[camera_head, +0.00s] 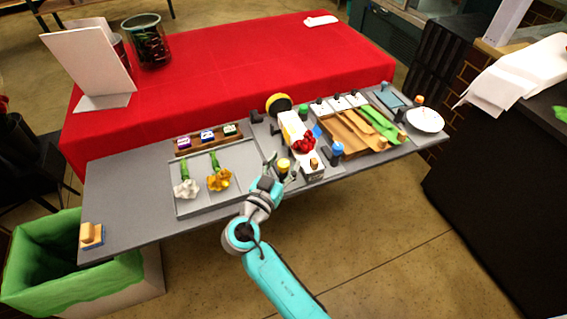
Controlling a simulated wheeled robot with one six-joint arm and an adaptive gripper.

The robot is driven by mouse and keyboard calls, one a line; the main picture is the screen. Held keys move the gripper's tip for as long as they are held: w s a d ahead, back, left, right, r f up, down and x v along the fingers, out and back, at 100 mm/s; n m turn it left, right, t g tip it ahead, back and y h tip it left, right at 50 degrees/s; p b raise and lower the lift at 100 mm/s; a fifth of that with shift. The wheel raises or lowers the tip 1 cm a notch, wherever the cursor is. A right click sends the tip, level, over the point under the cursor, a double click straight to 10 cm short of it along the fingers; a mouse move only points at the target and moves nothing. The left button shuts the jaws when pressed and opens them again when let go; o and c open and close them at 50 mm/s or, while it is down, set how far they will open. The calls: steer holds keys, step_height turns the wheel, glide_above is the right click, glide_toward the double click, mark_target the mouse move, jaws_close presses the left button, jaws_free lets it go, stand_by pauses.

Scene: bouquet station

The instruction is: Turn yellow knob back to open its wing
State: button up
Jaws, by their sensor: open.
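A yellow knob (283,163) with a dark base stands near the front edge of the grey station board, left of the white holder. My gripper (280,168) is open, with its fingers at or around the yellow knob. I cannot tell whether they touch it. A white holder (291,124) with red flowers (303,144) lies just right of and behind the knob. A blue-topped knob (337,149) stands to the right of the holder. Which part is the yellow knob's wing is not clear from this view.
A grey tray (240,193) with white (187,188) and yellow flowers (219,180) lies left of my gripper. A wooden tray (350,134) with green pieces and a white bowl (425,120) are to the right. A round yellow-black pad (279,103) stands behind. The board's left part is mostly clear.

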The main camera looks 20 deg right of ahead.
jaws_close()
steer(key=shift+n+t+y, duration=0.3)
steer(key=shift+t, duration=0.1)
steer(key=n+t+y, duration=0.2)
steer(key=y, duration=0.1)
steer(key=shift+s+d+n, duration=0.1)
steer(key=shift+d+n, duration=0.05)
steer(key=shift+n, duration=0.15)
steer(key=shift+n+t+y, duration=1.2)
steer(key=shift+n+y, duration=0.3)
steer(key=shift+y, duration=0.8)
steer(key=shift+n+y, duration=0.8)
steer(key=shift+y, duration=0.4)
